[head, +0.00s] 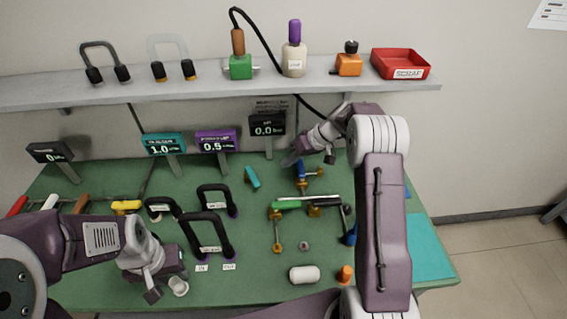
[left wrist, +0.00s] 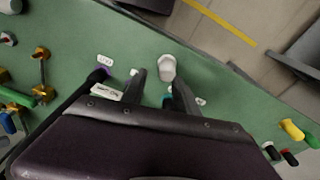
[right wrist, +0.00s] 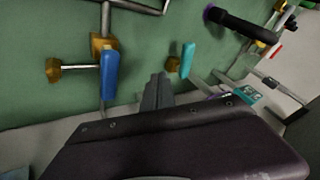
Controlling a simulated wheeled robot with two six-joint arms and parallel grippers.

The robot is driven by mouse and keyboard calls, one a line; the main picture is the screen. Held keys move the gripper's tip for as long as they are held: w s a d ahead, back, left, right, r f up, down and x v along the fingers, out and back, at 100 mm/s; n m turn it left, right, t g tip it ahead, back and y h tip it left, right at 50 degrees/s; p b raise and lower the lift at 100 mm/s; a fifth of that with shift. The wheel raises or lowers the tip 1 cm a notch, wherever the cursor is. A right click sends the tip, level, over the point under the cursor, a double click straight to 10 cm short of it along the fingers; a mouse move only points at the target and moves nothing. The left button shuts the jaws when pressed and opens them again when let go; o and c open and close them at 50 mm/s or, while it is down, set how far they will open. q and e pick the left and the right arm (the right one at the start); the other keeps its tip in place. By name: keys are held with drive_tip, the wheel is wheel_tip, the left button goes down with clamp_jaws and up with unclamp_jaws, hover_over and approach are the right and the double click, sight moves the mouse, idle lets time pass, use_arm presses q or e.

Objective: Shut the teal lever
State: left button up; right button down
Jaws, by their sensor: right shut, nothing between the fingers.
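The teal lever (head: 252,177) sits on the green board, left of the blue-handled valve, tilted in the head view. In the right wrist view the teal lever (right wrist: 188,60) stands just right of and beyond my right fingertips, beside a brass fitting (right wrist: 172,65). My right gripper (right wrist: 158,80) is shut and empty, with a visible gap to the lever. In the head view my right gripper (head: 290,162) is near the lever's upper right, its tips hard to make out. My left gripper (left wrist: 159,78) is open near the board's front, with a small white cup (left wrist: 167,67) just beyond its tips.
A blue valve handle (right wrist: 109,75) stands left of my right gripper. Small displays (head: 163,144) line the back, under a shelf (head: 200,85).

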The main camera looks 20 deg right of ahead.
sight(253, 178)
drive_tip(key=x, duration=0.7)
drive_tip(key=shift+s+a+p, duration=0.1)
drive_tip(key=shift+a+p, duration=0.2)
drive_tip(key=shift+a, duration=0.1)
use_arm(q)
drive_tip(key=shift+r+p, duration=0.3)
drive_tip(key=shift+r, duration=0.3)
use_arm(e)
drive_tip(key=shift+s+a+r, duration=0.1)
drive_tip(key=shift+s+a, duration=0.1)
drive_tip(key=shift+a, duration=0.95)
drive_tip(key=shift+s+a, duration=0.15)
drive_tip(key=shift+a, duration=0.4)
use_arm(q)
drive_tip(key=shift+s+a+r, duration=0.1)
drive_tip(key=shift+a, duration=0.05)
